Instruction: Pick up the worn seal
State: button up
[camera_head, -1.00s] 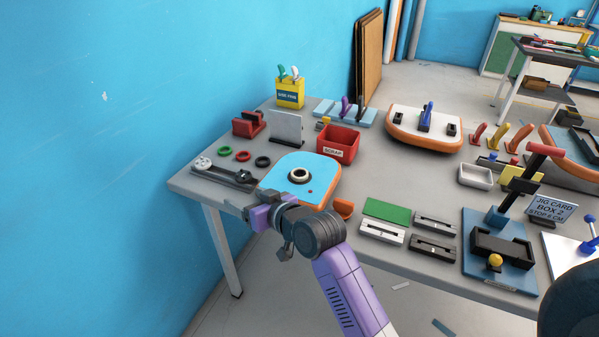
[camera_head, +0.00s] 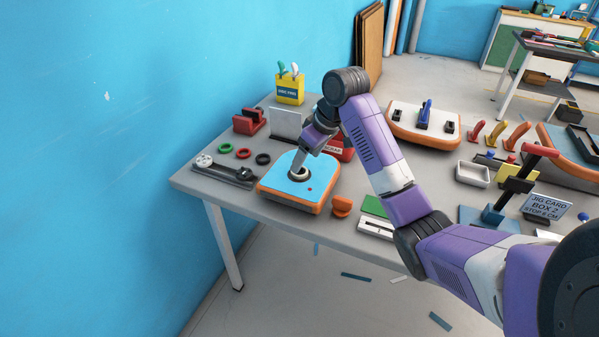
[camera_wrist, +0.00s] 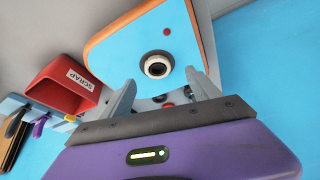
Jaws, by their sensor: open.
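A blue-topped board with an orange edge (camera_head: 275,187) lies on the table, and its wrist-view surface (camera_wrist: 120,50) fills the upper middle. A round pale ring with a dark centre, the valve (camera_wrist: 157,65), is set in the board; it also shows in the head view (camera_head: 299,175). I cannot tell a separate worn seal inside it. My gripper (camera_head: 298,168) points down over the valve. In the wrist view my gripper (camera_wrist: 160,90) is open, its two fingers apart with nothing held between them, the valve showing beyond the tips.
A green ring (camera_head: 225,148), a red ring (camera_head: 243,154) and a black ring (camera_head: 263,159) lie left of the board. The red SCRAP bin (camera_wrist: 65,90) stands close by, partly hidden by my arm in the head view. A grey tool (camera_head: 225,171) lies at the table's left end.

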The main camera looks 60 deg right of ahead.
jog(key=x, duration=0.4)
jog(key=p+x, duration=0.1)
jog(key=x, duration=0.1)
jog(key=shift+w+d+r, duration=0.2)
jog(key=shift+w+d, duration=0.1)
jog(key=shift+c, duration=0.2)
jog(key=c, duration=1.4)
jog(key=shift+o, duration=0.2)
jog(key=shift+r, duration=0.1)
